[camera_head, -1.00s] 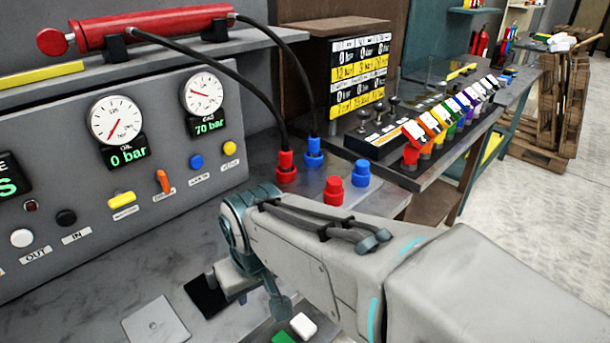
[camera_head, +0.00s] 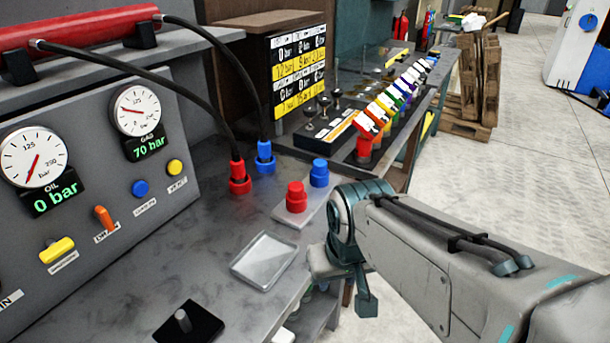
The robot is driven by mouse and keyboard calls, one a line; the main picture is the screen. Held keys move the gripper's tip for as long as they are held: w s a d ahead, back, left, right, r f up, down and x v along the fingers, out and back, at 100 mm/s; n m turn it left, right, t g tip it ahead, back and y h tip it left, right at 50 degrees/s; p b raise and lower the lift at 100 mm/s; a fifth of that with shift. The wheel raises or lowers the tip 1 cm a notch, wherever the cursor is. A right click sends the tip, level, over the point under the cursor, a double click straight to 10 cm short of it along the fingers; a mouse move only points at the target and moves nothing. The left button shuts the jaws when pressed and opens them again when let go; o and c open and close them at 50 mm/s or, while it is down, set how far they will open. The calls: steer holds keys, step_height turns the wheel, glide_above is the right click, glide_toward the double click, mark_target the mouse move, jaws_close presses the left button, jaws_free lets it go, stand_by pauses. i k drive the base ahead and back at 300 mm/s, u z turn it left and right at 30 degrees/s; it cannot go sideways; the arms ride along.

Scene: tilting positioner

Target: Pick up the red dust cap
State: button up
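A red cap (camera_head: 296,198), which looks like the red dust cap, stands upright on a small pale plate on the bench, in the middle of the head view. A similar blue cap (camera_head: 319,174) stands just behind it to the right. My gripper (camera_head: 320,264) is at the end of my arm, in front of and below the red cap and apart from it. My wrist hides most of the gripper. The fingers do not show clearly, so I cannot tell whether it is open or holds anything.
A shallow tray (camera_head: 240,268) and a black pad with a peg (camera_head: 205,332) lie nearer. The gauge panel (camera_head: 90,170) bounds the left. Coloured valves (camera_head: 385,105) line the back right.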

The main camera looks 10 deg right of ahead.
mark_target(295, 189)
steer(key=u, duration=2.5)
steer(key=k, duration=1.25)
steer(key=z, duration=1.6)
steer(key=i, duration=1)
